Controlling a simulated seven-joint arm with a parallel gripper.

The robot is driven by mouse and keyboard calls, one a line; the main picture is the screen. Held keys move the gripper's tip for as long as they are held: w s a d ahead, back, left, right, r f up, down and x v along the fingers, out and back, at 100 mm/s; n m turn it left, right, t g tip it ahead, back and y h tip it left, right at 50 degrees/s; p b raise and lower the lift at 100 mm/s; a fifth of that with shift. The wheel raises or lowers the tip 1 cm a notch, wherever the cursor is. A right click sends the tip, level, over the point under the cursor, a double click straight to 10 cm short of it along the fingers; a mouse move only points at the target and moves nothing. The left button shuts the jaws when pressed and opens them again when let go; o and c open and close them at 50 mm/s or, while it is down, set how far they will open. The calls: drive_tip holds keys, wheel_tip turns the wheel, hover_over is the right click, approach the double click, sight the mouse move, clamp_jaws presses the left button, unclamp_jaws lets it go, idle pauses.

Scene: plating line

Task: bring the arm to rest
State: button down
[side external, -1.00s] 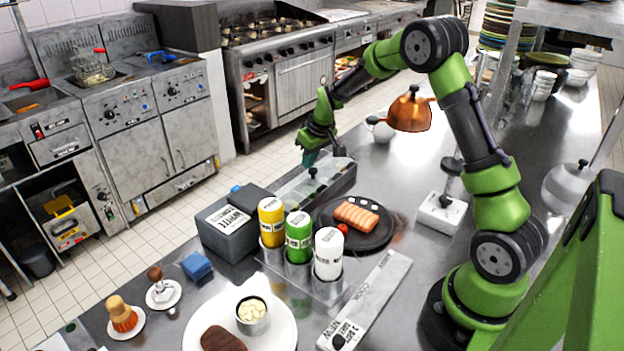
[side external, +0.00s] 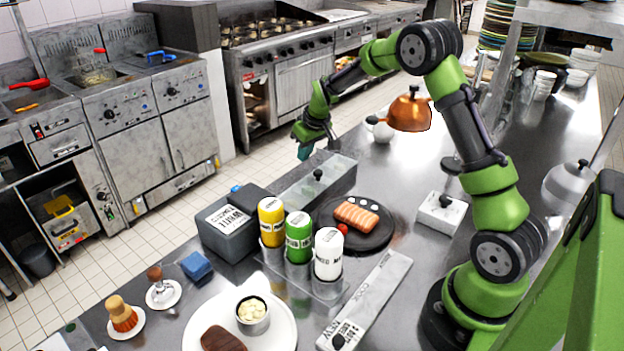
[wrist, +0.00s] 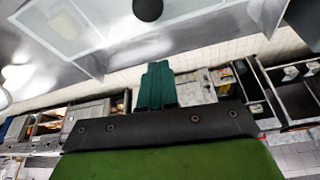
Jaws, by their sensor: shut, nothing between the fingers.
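My green arm reaches out across the steel counter (side external: 400,290), with its elbow raised high. My gripper (side external: 303,153) hangs over the counter's far edge, above and beyond the lidded clear container (side external: 305,188). It is shut and empty. In the wrist view the teal fingers (wrist: 156,84) lie together with nothing between them. The container also shows in the wrist view (wrist: 95,25), at the top, with its black lid knob.
A copper kettle (side external: 409,112) stands right of the gripper. A black plate (side external: 375,238) with salmon, several bottles (side external: 298,238) and a grey box (side external: 225,228) stand nearer. Fryers (side external: 150,110) and a stove (side external: 290,75) line the far side, across a tiled aisle.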

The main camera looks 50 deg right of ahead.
drive_tip(key=d+v, duration=0.1)
drive_tip(key=v, duration=0.9)
drive_tip(key=s+a+r+m+t+y, duration=0.1)
drive_tip(key=s+a+r, duration=0.2)
drive_tip(key=s+a, duration=0.7)
drive_tip(key=s+a+r+m+t+y, duration=0.1)
drive_tip(key=s+a+r, duration=0.3)
drive_tip(key=s+a, duration=0.6)
drive_tip(key=s+t, duration=0.1)
drive_tip(key=s, duration=0.3)
drive_tip(key=shift+s+y, duration=0.2)
drive_tip(key=shift+y, duration=0.1)
drive_tip(key=shift+a+r, duration=0.1)
